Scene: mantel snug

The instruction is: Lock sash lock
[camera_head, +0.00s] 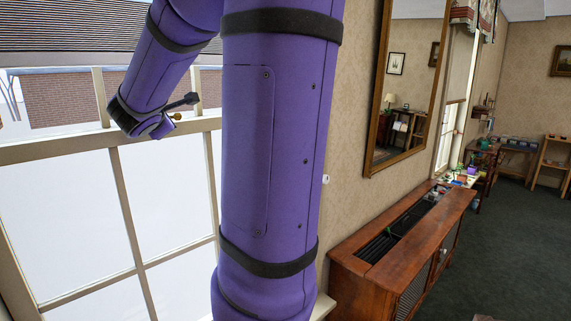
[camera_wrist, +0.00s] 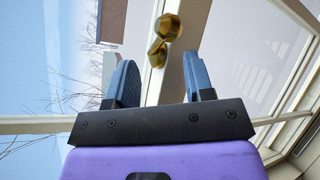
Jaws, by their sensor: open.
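The sash lock is a small brass piece on the window's pale meeting rail. In the wrist view it shows as a round knob (camera_wrist: 168,27) and a smaller brass part (camera_wrist: 157,55) below it. My gripper (camera_wrist: 159,60) is open, its two blue-grey fingers on either side of the smaller part. I cannot tell whether either finger touches it. In the head view a bit of brass (camera_head: 177,116) shows beside the end of my arm at the rail. The rest of the lock and most of the gripper are hidden there.
The sash window (camera_head: 60,152) has pale bars and glass close around my gripper. A wooden cabinet (camera_head: 365,262) stands along the wall to the right, below a framed mirror (camera_head: 377,95). Dark carpet (camera_head: 510,240) lies clear at the far right.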

